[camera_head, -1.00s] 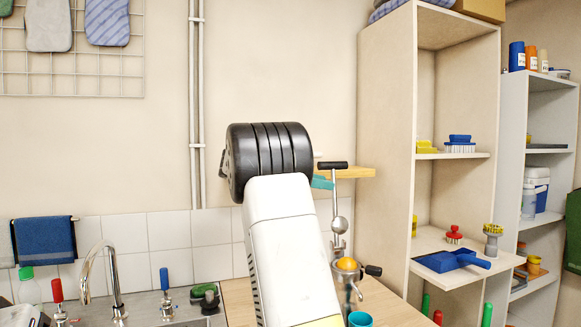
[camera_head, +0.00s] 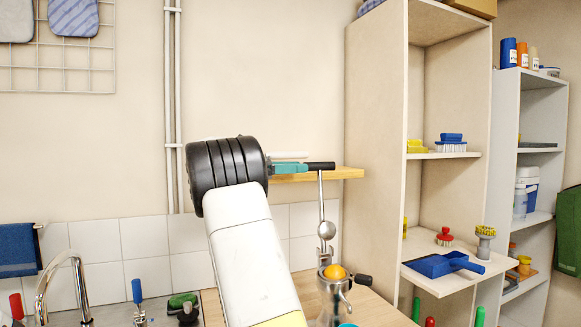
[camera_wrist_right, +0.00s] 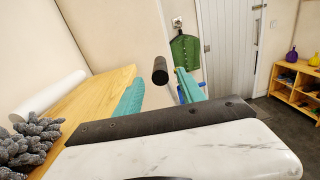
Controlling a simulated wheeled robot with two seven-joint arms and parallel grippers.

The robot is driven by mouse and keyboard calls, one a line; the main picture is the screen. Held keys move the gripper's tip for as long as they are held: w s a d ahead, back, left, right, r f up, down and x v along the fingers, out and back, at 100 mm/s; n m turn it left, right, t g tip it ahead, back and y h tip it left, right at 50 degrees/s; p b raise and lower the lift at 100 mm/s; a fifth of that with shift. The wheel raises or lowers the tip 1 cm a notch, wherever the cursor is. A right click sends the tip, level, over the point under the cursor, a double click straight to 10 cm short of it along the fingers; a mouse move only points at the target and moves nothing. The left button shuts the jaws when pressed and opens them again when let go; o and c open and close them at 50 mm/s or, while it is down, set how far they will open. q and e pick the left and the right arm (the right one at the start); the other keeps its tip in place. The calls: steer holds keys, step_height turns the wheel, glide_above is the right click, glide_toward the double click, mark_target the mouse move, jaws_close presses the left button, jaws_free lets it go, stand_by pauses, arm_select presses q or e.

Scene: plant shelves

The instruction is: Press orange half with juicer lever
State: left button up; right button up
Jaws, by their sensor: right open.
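The juicer (camera_head: 334,295) stands on the wooden counter, right of my right arm. Its upright lever has a ball (camera_head: 326,230) partway up and a black handle (camera_head: 320,166) at the top. The orange half (camera_head: 335,272) sits on the juicer below the lever. My right gripper (camera_head: 302,168) is beside the handle, its teal finger at the handle's left end. In the right wrist view the gripper (camera_wrist_right: 160,92) is open, and the handle (camera_wrist_right: 160,70) appears between its two teal fingers. I cannot tell whether they touch it. My left gripper is out of view.
A tall cabinet (camera_head: 375,150) stands at right with a blue dustpan (camera_head: 442,265). A tap (camera_head: 62,275) is at lower left.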

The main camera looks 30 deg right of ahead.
mark_target(319, 170)
steer(key=d, duration=0.2)
steer(key=s+d, duration=0.1)
steer(key=d, duration=0.4)
steer(key=shift+s+d, duration=0.25)
steer(key=shift+d, duration=0.1)
steer(key=c, duration=0.8)
